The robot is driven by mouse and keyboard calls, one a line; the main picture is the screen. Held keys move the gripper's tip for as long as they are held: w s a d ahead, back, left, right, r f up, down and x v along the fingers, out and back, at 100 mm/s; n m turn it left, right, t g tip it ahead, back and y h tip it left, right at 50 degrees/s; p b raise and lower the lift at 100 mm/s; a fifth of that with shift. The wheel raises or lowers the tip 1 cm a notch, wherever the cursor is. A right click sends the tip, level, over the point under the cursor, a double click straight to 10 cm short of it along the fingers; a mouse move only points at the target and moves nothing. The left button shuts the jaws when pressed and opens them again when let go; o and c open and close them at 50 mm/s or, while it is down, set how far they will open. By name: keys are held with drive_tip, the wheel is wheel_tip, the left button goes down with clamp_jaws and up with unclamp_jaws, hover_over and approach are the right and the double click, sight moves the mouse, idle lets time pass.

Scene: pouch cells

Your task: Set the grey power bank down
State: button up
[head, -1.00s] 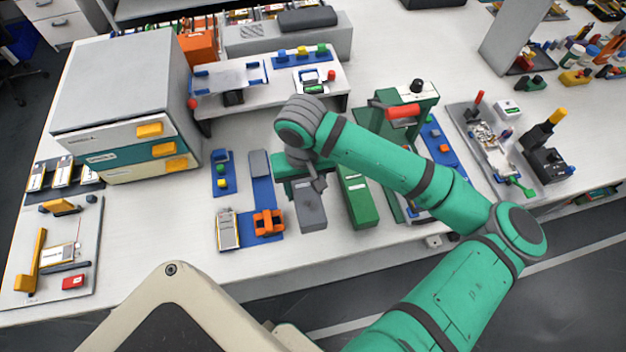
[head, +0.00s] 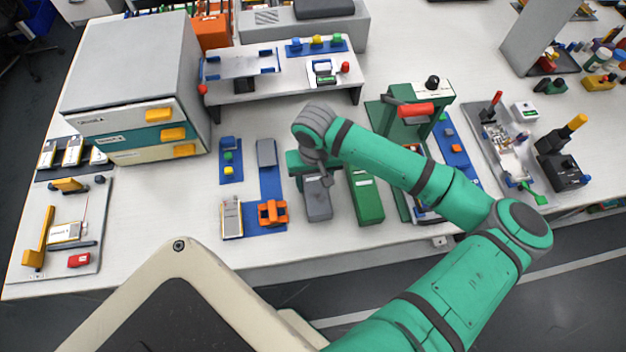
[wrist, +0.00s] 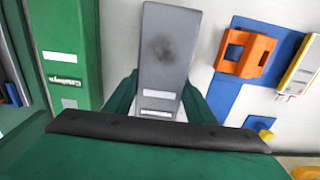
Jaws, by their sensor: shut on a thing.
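The grey power bank (head: 318,203) is a flat dark-grey slab with a white label. It is between the jaws of my gripper (head: 309,172), which is shut on it. In the wrist view the power bank (wrist: 168,48) lies lengthwise between the green fingers of my gripper (wrist: 160,92), with a dark smudge on its face. It is over the white table (head: 330,242), between the blue mat and the green box. I cannot tell whether its underside touches the table. My wrist hides its far end in the head view.
A green box (head: 366,197) lies close on the right. On the left are an orange holder (head: 272,212) on a blue mat (head: 268,185) and a silver-and-yellow cell (head: 231,218). A green press (head: 425,115) stands behind. The table strip in front is clear.

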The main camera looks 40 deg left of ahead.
sight(314, 180)
drive_tip(key=shift+f, duration=0.15)
drive_tip(key=o, duration=1.4)
drive_tip(key=shift+c, duration=0.2)
wheel_tip(314, 180, up, 12)
drive_tip(key=shift+r, duration=0.2)
